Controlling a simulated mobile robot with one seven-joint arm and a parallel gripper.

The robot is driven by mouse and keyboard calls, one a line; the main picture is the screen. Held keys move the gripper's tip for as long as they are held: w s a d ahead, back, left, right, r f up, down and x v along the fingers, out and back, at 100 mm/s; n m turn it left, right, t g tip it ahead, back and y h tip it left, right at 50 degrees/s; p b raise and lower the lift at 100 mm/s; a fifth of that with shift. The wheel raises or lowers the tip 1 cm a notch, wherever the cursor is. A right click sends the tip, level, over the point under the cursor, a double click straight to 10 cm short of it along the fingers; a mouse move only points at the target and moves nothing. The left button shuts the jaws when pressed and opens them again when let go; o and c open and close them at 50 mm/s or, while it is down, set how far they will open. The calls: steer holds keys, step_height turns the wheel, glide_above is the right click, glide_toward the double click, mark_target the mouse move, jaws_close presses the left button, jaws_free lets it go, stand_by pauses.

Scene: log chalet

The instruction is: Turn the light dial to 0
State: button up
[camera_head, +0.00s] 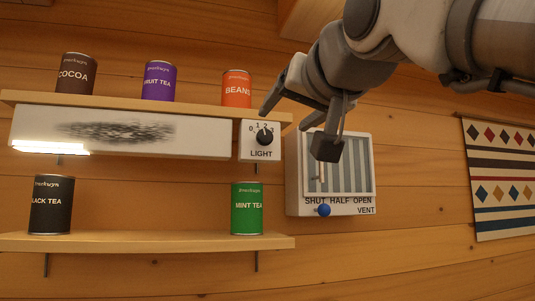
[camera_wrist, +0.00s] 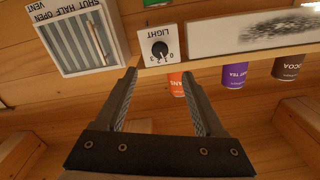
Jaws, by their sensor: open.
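The light dial (camera_head: 264,138) is a round black knob on a small white panel (camera_head: 261,154) marked LIGHT, with numbers 0 to 3 around its top. It hangs under the right end of the upper shelf. In the wrist view the dial (camera_wrist: 159,49) appears upside down, just beyond and between the fingertips. I cannot tell clearly which number its pointer faces. My gripper (camera_head: 296,130) is open and empty, in front of the wall to the dial's right in the head view. In the wrist view its two fingers (camera_wrist: 160,75) are apart, not touching the dial.
A vent box (camera_head: 335,207) with a blue slider knob (camera_head: 323,210) is right of the dial. The upper shelf (camera_head: 195,107) holds cocoa, fruit tea and beans cans above the dial. A light box (camera_head: 200,137) with a glowing strip is left. The lower shelf (camera_head: 150,242) holds two tea cans.

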mark_target(266, 135)
steer(key=p+x, duration=0.2)
steer(key=x, duration=0.8)
steer(key=shift+w+a, duration=0.1)
steer(key=shift+w, duration=0.3)
jaws_close()
